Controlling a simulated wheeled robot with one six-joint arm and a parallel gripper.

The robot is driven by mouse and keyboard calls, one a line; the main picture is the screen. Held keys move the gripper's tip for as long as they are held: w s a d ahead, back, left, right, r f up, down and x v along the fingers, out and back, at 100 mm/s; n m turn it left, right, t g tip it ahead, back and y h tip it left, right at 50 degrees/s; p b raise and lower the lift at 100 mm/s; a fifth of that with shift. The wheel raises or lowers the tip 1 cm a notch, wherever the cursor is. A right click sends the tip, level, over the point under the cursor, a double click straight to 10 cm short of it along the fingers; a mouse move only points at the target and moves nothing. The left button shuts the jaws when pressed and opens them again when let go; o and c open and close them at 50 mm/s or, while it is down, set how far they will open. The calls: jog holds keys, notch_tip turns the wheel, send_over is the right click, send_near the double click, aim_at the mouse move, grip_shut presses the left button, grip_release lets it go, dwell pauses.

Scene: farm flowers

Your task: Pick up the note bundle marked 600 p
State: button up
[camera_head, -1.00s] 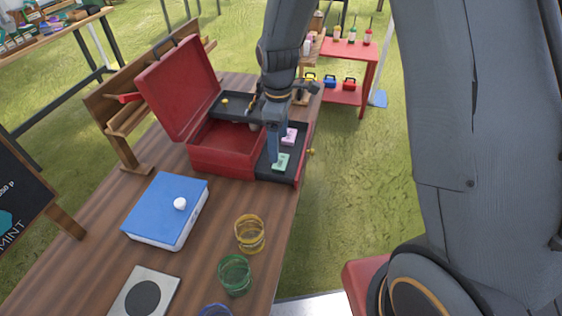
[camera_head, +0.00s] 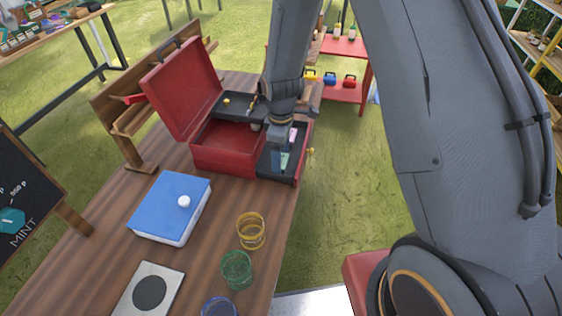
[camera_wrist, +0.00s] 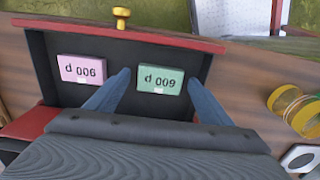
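The green note bundle (camera_wrist: 161,79) lies flat in the black drawer (camera_wrist: 130,45) of the red case. Its print is upside down in the wrist view and reads 600 p. A pink note bundle (camera_wrist: 82,69), also upside down there, reads 900 p and lies beside it on the left. My gripper (camera_wrist: 159,84) is open, with its blue-grey fingertips on either side of the green bundle. I cannot tell whether they touch it. In the head view, my gripper partly hides the green bundle (camera_head: 285,161), and the pink bundle (camera_head: 293,134) shows behind it.
The red case (camera_head: 222,158) has its lid open. A yellow knob (camera_wrist: 121,13) sits on the drawer front. A blue-topped box (camera_head: 165,205), a yellow glass (camera_head: 250,232) and a green glass (camera_head: 237,270) stand on the wooden table (camera_head: 205,245).

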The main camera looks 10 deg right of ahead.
jog(key=c, duration=1)
jog(key=shift+r, duration=0.2)
